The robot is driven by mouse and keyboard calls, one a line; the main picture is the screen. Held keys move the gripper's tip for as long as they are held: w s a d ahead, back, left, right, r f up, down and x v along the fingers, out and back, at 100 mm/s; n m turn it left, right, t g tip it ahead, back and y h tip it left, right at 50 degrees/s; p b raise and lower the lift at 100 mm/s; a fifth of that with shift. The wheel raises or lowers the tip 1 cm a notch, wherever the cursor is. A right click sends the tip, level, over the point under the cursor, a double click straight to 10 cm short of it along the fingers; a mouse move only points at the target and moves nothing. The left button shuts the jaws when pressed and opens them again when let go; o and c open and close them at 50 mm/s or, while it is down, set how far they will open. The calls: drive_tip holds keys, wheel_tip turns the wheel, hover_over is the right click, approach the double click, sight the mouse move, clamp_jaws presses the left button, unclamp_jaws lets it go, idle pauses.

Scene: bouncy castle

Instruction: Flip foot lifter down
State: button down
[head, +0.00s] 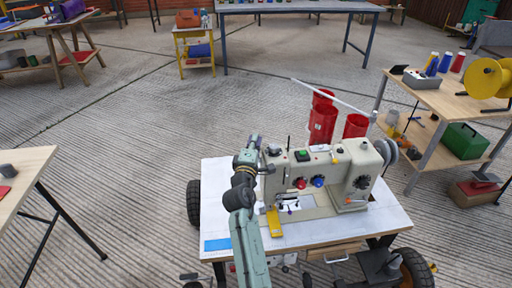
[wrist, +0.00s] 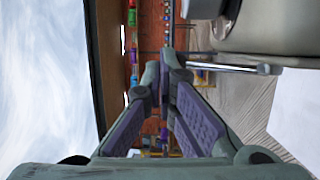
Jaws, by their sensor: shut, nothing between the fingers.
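The sewing machine (head: 325,170) is a pale grey-beige body standing on a white-topped table (head: 370,222). My gripper (head: 254,143) is at the machine's left end, raised above the table. In the wrist view my gripper (wrist: 166,68) has its fingertips together, with nothing between them. A silver rod with a dark end (wrist: 225,67) reaches from beside the fingertips toward the right, just below the machine's grey body (wrist: 285,35). It may be the foot lifter; I cannot tell for sure, nor whether the fingers touch it. In the head view my arm partly hides the machine's left end.
Red thread cones (head: 322,122) stand behind the machine, under a slanting white rod. A yellow piece (head: 273,222) and a blue strip (head: 217,244) lie on the tabletop. A wooden bench (head: 440,98) with a yellow spool stands right.

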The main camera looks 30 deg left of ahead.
drive_tip(key=shift+w+a+f+b, duration=0.35)
drive_tip(key=shift+w+a+b, duration=0.15)
drive_tip(key=shift+w+b, duration=0.25)
drive_tip(key=shift+w+a+f+b, duration=0.4)
drive_tip(key=shift+w+b, duration=0.2)
drive_tip(key=shift+w, duration=0.2)
drive_tip(key=shift+a, duration=0.1)
drive_tip(key=shift+r, duration=0.15)
